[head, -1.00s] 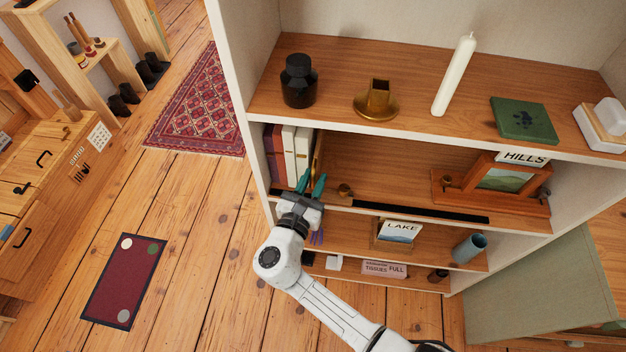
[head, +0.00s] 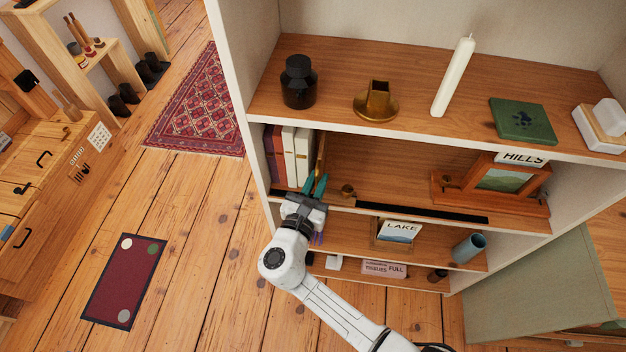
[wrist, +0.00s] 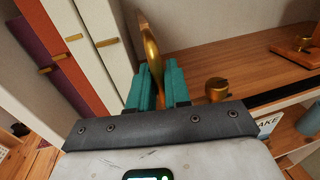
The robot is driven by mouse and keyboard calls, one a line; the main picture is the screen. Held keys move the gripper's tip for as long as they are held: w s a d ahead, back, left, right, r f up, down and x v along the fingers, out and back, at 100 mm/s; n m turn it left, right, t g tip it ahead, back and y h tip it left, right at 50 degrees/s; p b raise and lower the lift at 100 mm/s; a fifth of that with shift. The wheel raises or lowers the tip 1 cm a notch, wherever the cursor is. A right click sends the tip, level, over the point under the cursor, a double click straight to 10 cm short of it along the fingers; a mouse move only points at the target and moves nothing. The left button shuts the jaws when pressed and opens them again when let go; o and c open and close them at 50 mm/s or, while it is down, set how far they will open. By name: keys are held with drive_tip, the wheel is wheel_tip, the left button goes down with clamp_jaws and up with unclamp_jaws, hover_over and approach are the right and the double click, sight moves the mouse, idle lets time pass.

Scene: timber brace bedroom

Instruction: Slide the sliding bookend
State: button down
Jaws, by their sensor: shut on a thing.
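The sliding bookend is a thin upright brass plate (head: 320,153) on the middle shelf, just right of the books. It also shows in the wrist view (wrist: 150,55), running down between my fingers. My gripper (head: 316,186) has teal fingers and reaches in over the shelf's front edge. In the wrist view my gripper (wrist: 159,85) is shut on the lower part of the bookend. The fingers hide its foot. A small brass knob (wrist: 217,89) sits right of the fingers; I cannot tell whether it joins the bookend.
Upright maroon and white books (head: 288,155) stand at the shelf's left end. A black strip (head: 420,212) runs along the shelf front. A wooden picture stand (head: 490,200) is at the right, with bare shelf between. The upper shelf (head: 330,70) overhangs.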

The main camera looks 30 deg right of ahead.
drive_tip(key=s+d, duration=0.3)
drive_tip(key=d, duration=0.1)
drive_tip(key=s+d+p, duration=0.1)
drive_tip(key=s+d, duration=0.2)
drive_tip(key=d, duration=0.2)
drive_tip(key=s+d+p, duration=0.1)
drive_tip(key=s+d, duration=0.3)
drive_tip(key=shift+d, duration=0.35)
drive_tip(key=c, duration=1.3)
unclamp_jaws()
drive_tip(key=shift+c, duration=0.2)
drive_tip(key=b+v, duration=0.1)
drive_tip(key=v, duration=1)
drive_tip(key=shift+d, duration=0.2)
